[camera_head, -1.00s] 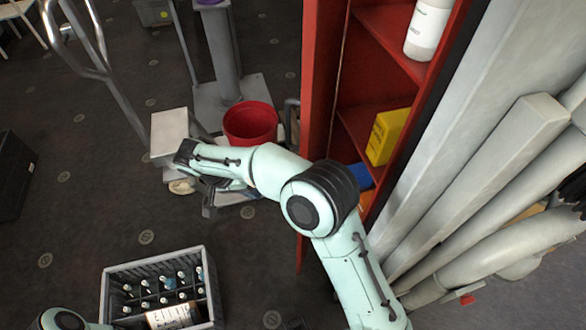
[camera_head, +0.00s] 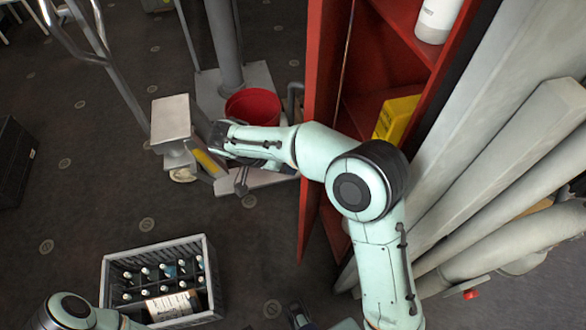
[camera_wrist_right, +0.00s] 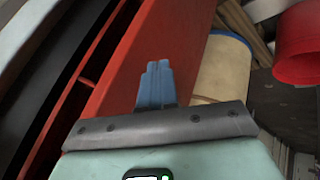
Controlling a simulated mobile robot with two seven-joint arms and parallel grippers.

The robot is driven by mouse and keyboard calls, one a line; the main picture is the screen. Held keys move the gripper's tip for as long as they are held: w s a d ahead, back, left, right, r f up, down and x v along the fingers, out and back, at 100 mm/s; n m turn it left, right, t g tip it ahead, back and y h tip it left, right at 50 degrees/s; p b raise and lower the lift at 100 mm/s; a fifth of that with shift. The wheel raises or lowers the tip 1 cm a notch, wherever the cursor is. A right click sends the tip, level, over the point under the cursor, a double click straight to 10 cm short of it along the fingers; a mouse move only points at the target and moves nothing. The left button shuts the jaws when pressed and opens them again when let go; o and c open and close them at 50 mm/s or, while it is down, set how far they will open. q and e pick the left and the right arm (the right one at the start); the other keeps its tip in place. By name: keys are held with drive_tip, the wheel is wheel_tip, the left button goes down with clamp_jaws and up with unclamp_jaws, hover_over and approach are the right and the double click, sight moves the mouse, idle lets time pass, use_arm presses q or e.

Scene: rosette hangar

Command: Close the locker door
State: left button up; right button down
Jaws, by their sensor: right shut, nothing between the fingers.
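The red locker (camera_head: 408,35) stands open at the upper right of the head view, its shelves showing. Its red door (camera_head: 322,110) appears as the tall panel at the opening's left and stands open; part is hidden by my right arm. My right forearm crosses in front of the door, with my right gripper (camera_head: 224,140) left of it. In the right wrist view the blue fingers of that gripper (camera_wrist_right: 155,70) are together and empty, with the red panel (camera_wrist_right: 165,30) behind them. Contact cannot be told. A dark part at the bottom edge may be my left gripper (camera_head: 298,316).
A yellow box (camera_head: 396,116) and a white bottle (camera_head: 437,18) are on the shelves. A red bucket (camera_head: 252,104) and a grey stand (camera_head: 170,118) are beyond my right gripper. A bottle crate (camera_head: 158,250) sits lower left. Large grey pipes (camera_head: 500,150) flank the locker's right.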

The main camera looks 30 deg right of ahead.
drive_tip(key=shift+s+d, duration=0.55)
drive_tip(key=shift+s, duration=0.1)
use_arm(q)
drive_tip(key=shift+f, duration=0.15)
drive_tip(key=w+f+t+b, duration=0.1)
drive_tip(key=w+f+b, duration=0.2)
drive_tip(key=f+b, duration=0.4)
drive_tip(key=shift+w+a+t+b, duration=0.3)
drive_tip(key=shift+w+a+b, duration=0.1)
drive_tip(key=shift+b, duration=0.25)
use_arm(e)
drive_tip(key=s+d+n+t, duration=0.3)
drive_tip(key=s+d+n, duration=0.2)
drive_tip(key=s+d, duration=0.5)
drive_tip(key=shift+s+d+n+t, duration=0.3)
drive_tip(key=shift+s+d+n, duration=0.1)
drive_tip(key=shift+d, duration=1.85)
drive_tip(key=shift+d+r, duration=0.1)
drive_tip(key=shift+d, duration=0.05)
use_arm(q)
drive_tip(key=shift+a, duration=0.1)
